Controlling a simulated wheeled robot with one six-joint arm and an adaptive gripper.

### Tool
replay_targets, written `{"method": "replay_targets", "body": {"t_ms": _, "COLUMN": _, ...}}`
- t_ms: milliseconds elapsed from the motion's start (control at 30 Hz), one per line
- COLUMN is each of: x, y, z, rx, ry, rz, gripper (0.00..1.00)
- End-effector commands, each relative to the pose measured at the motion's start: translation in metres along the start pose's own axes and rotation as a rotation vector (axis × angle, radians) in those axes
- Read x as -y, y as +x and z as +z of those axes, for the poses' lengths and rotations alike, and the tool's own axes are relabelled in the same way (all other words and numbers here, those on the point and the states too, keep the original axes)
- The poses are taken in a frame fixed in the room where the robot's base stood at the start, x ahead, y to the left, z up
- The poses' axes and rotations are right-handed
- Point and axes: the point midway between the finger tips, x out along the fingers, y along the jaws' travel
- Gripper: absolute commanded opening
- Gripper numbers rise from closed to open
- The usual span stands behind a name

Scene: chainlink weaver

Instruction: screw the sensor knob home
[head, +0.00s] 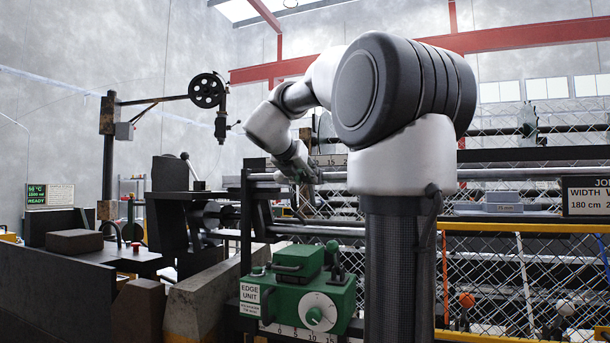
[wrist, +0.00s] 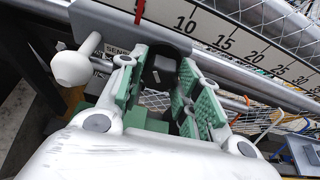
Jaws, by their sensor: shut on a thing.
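My gripper (wrist: 162,82) has green-padded fingers on both sides of a dark piece (wrist: 158,66), which I take to be the sensor knob. The fingers hide much of it, and I cannot tell how deep its thread sits. A label beginning "SENS" (wrist: 115,50) shows beside the left finger, partly covered. The grey sensor plate (wrist: 130,24) lies just beyond the fingertips, against the ruler. In the head view my gripper (head: 300,172) is small, at the rail left of my arm's upper link; the knob cannot be made out there.
A white ball-ended handle (wrist: 72,68) stands left of the gripper, close to the left finger. A numbered ruler (wrist: 235,40) and metal rails run past the fingertips. The green edge unit (head: 300,290) stands below the rail. Chain-link mesh (head: 490,270) fills the right side.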

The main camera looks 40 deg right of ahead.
Motion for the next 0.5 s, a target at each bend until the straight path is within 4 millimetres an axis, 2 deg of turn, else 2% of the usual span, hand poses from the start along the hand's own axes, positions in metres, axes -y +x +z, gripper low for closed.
{"method": "replay_targets", "body": {"t_ms": 167, "x": -0.0009, "y": 0.0015, "z": -0.0046, "rx": -0.01, "ry": -0.004, "rz": -0.002, "gripper": 0.1}}
{"method": "replay_targets", "body": {"t_ms": 200, "x": -0.0009, "y": 0.0015, "z": -0.0047, "rx": -0.01, "ry": -0.004, "rz": -0.002, "gripper": 0.37}}
{"method": "replay_targets", "body": {"t_ms": 300, "x": -0.0008, "y": 0.0012, "z": -0.0038, "rx": -0.009, "ry": -0.003, "rz": -0.002, "gripper": 0.55}}
{"method": "replay_targets", "body": {"t_ms": 500, "x": -0.0005, "y": 0.0007, "z": -0.0022, "rx": -0.005, "ry": -0.003, "rz": -0.001, "gripper": 0.56}}
